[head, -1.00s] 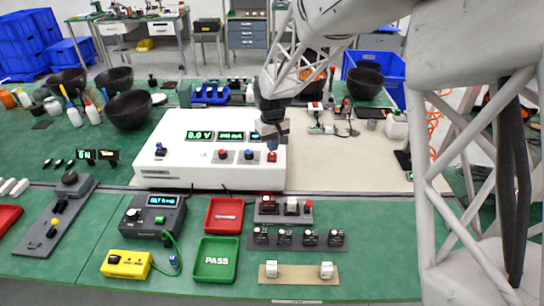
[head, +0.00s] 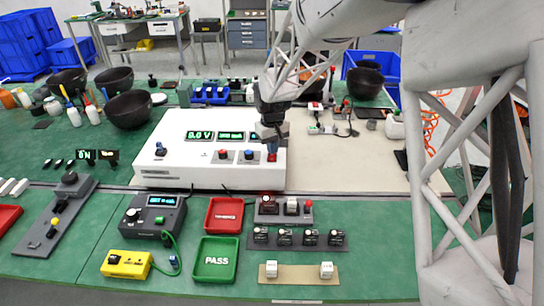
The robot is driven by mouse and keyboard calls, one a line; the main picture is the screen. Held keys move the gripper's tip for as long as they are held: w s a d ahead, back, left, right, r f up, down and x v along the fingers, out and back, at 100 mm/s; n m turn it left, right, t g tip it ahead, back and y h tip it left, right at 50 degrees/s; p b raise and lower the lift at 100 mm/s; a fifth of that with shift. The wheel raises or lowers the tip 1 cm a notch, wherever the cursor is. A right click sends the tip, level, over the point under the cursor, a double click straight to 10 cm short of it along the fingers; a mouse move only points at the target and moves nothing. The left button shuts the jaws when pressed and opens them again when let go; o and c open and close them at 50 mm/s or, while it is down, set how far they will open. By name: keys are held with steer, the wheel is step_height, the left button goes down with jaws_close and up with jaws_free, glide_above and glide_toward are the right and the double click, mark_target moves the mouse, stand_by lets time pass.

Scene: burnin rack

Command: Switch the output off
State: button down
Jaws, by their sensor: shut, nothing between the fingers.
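The white power supply (head: 210,168) stands on the bench, its left display reading 0.0 V (head: 200,135). A black switch or knob (head: 160,150) is on its left, with a red knob (head: 224,154) and a blue knob (head: 249,154) in the middle. A red part (head: 271,157) shows at its right end, just below my gripper (head: 271,146). My gripper is shut and empty, pointing down over that right end. It covers part of the right display and the control there, so I cannot tell whether it touches the red part.
In front are a red tray (head: 224,228), a green PASS tray (head: 232,277), a dark meter box (head: 140,215) and a yellow box (head: 126,264). A small rack of modules (head: 296,240) sits in front of the supply's right end. The beige mat (head: 350,165) to the right is mostly clear.

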steer(key=shift+f, duration=0.5)
stand_by(0.4)
steer(key=shift+r, duration=3.55)
